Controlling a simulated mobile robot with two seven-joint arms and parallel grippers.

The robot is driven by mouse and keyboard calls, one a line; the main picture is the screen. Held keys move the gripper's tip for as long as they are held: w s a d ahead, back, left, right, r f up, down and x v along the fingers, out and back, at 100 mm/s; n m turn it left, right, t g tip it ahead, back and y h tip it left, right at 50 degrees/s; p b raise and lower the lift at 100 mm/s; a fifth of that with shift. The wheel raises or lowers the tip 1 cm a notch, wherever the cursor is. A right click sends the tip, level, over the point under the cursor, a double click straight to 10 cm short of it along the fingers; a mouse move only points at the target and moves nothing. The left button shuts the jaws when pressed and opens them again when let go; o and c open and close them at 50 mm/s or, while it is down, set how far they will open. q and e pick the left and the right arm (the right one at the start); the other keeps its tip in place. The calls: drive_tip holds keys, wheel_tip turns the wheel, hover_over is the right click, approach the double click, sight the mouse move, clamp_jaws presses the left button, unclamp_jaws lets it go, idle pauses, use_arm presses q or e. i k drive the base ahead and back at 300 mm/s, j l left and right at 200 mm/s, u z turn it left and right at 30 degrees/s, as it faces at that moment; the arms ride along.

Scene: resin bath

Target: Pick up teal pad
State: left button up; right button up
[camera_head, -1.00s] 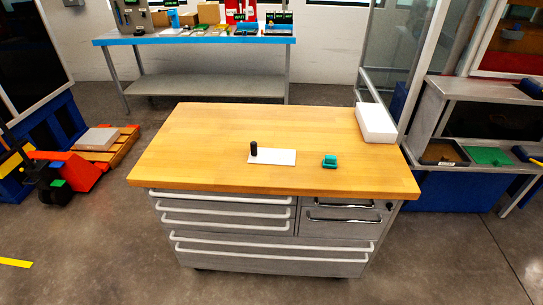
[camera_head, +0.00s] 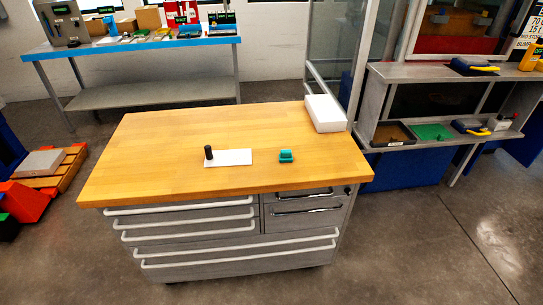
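The teal pad (camera_head: 286,156) is a small block lying on the wooden top of the drawer cabinet (camera_head: 150,150), near its front right. It sits just right of a white plate (camera_head: 236,158), apart from it. A dark upright cylinder (camera_head: 208,152) stands at the left end of that plate. Neither of my grippers shows in the head view.
A white box (camera_head: 325,114) stands at the back right corner of the wooden top. Its left part is clear. A blue-topped bench (camera_head: 140,43) with equipment is behind. A grey shelf unit (camera_head: 440,75) with bins is at the right. Concrete floor is open in front.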

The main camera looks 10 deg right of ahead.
sight(286, 155)
drive_tip(key=i+j+z, duration=0.3)
drive_tip(key=i+j, duration=0.15)
drive_tip(key=i+j+z, duration=0.3)
drive_tip(key=i+j, duration=0.15)
drive_tip(key=j, duration=0.05)
